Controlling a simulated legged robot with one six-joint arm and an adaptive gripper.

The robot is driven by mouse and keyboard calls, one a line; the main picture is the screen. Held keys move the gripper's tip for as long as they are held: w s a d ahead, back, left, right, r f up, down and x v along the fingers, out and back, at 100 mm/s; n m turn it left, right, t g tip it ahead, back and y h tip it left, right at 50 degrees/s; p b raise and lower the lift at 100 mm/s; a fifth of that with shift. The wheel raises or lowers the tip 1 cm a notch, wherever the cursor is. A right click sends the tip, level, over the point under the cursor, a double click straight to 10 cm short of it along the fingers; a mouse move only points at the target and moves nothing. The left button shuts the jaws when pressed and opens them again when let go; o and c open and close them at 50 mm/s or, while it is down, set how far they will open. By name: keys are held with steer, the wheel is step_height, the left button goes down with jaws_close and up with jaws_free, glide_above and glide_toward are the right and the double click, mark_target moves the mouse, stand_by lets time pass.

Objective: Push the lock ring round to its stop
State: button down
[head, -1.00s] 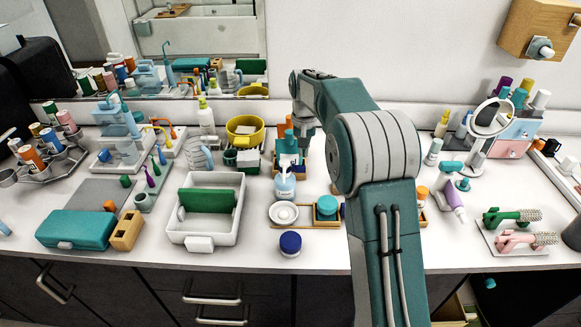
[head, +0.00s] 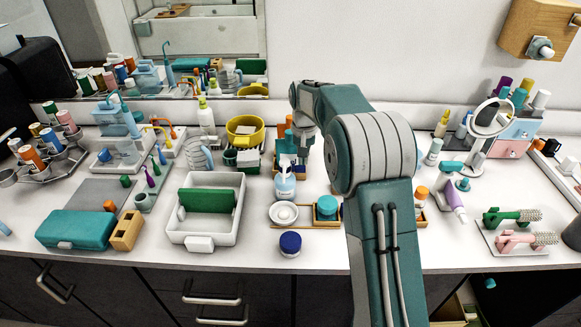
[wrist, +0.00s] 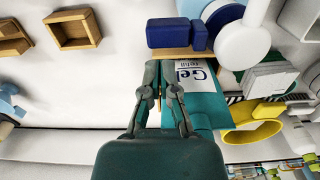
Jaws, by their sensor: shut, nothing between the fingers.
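My gripper (wrist: 164,82) shows in the wrist view with its two fingers close together and nothing held. It is right beside a teal pouch or box with a white "Gel refill" label (wrist: 196,77); I cannot tell whether they touch. In the head view my gripper (head: 304,158) points down at the back of the counter, next to the teal dispenser (head: 284,161). I cannot clearly make out the lock ring in either view. A small yellow sliver shows between the fingers, too small to identify.
A white pump bottle (head: 284,185) stands in front of the dispenser. A yellow bowl (head: 243,139) is to its left, also in the wrist view (wrist: 262,131).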

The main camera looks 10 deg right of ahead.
steer(key=shift+s+d, duration=0.2)
steer(key=shift+s, duration=0.3)
steer(key=shift+s, duration=0.1)
stand_by(0.3)
steer(key=shift+s+d, duration=0.1)
steer(key=shift+s, duration=0.35)
